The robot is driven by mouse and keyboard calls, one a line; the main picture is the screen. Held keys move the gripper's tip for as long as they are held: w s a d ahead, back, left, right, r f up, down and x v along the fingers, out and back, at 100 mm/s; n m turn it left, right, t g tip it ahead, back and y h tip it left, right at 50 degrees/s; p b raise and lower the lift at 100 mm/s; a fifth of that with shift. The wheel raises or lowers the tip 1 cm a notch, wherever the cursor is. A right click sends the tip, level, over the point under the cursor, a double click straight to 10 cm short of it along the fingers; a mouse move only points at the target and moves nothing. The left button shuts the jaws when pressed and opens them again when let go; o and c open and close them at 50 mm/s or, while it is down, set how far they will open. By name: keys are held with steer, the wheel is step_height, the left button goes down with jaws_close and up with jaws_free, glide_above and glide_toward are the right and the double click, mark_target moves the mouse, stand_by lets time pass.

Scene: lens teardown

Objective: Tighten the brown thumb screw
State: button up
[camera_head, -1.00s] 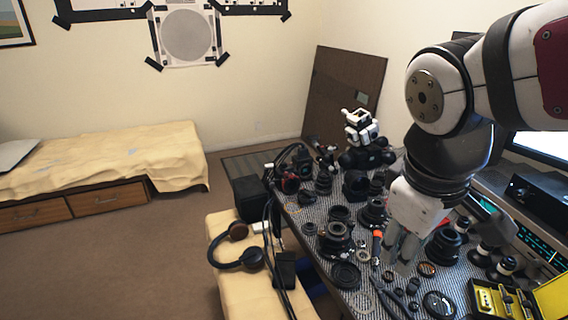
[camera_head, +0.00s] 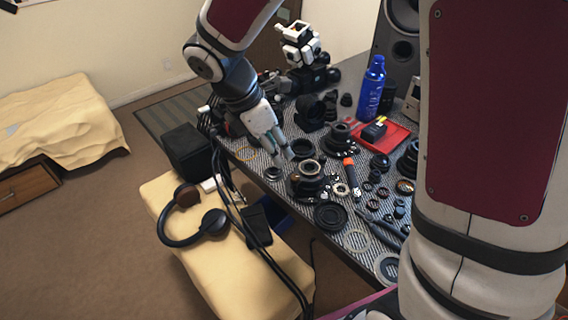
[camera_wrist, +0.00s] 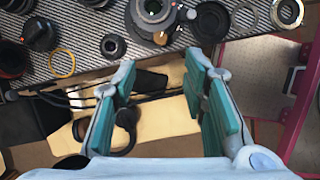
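My gripper (camera_head: 283,157) points down over the table's near edge, close to this part. In the wrist view my gripper (camera_wrist: 163,85) is open, with nothing between the fingers.
The grey patterned table (camera_head: 250,157) is crowded with lens parts. A blue bottle (camera_head: 371,88) and a red tray (camera_head: 393,138) stand behind. Headphones (camera_head: 212,226) and cables lie on a yellow-covered bench (camera_head: 165,190) below the edge.

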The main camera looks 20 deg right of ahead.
mark_target(294, 177)
steer(key=b+x, duration=0.2)
steer(key=x, duration=0.9)
steer(key=shift+f, duration=0.4)
jaws_close()
